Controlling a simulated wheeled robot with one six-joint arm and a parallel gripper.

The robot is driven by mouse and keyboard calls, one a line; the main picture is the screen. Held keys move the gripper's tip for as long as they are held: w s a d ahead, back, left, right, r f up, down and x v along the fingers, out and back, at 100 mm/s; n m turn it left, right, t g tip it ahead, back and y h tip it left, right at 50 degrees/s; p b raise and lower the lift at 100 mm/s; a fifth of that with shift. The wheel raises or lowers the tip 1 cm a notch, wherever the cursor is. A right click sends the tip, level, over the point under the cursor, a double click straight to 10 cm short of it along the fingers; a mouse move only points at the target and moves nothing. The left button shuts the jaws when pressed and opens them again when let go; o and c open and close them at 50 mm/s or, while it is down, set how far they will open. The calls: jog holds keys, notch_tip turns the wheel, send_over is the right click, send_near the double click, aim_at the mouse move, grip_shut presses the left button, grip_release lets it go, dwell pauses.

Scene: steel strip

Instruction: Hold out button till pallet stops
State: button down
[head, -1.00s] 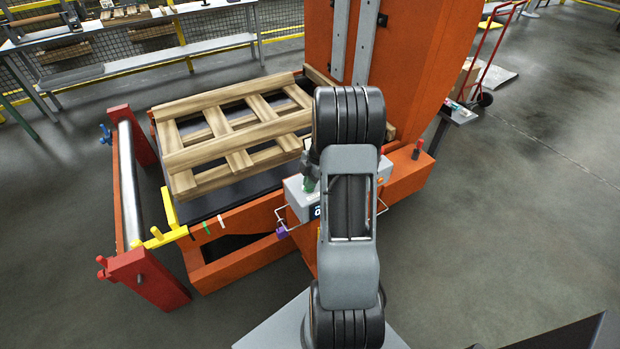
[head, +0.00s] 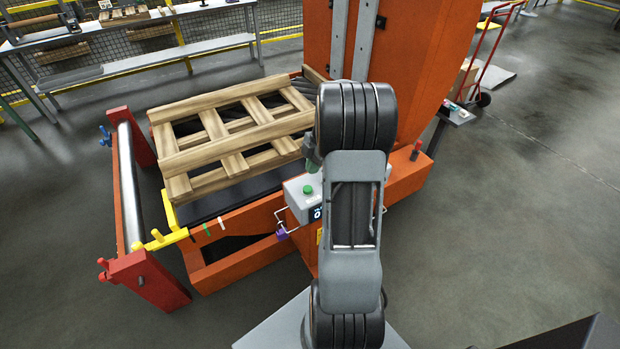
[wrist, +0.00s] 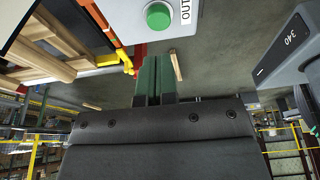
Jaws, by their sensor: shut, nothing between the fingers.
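The green out button (head: 307,189) is on top of the grey control box (head: 296,203), uncovered in the head view. In the wrist view the button (wrist: 158,15) is at the top, beside a label reading OUT. My gripper (wrist: 154,58) is shut and empty, its green fingers together and pointing toward the button, with a visible gap between. In the head view its fingertips (head: 312,166) show just above the button, partly hidden by my arm. The wooden pallet (head: 205,139) lies on the dark bed of the orange machine, angled toward the roller at the left.
A red-ended frame with a grey roller (head: 131,180) stands left of the bed. A yellow bracket (head: 163,238) is at the bed's near corner. A purple padlock (head: 282,233) hangs below the box. A dark display reading 340 (wrist: 285,48) shows in the wrist view.

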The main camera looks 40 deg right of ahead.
jog(key=shift+v, duration=2.9)
jog(key=shift+w, duration=0.1)
jog(key=s+a+r+m+t+h, duration=0.1)
jog(key=s+a+m, duration=0.3)
jog(key=a, duration=0.4)
jog(key=s+a+r+m+t+h+p, duration=0.1)
jog(key=s+a+r+m, duration=0.2)
jog(key=a+m, duration=0.4)
jog(key=s+a+r+m+t+h, duration=0.1)
jog(key=s+a+r+m, duration=0.1)
jog(key=s+a+m, duration=0.3)
jog(key=a, duration=0.4)
jog(key=shift+m, duration=0.3)
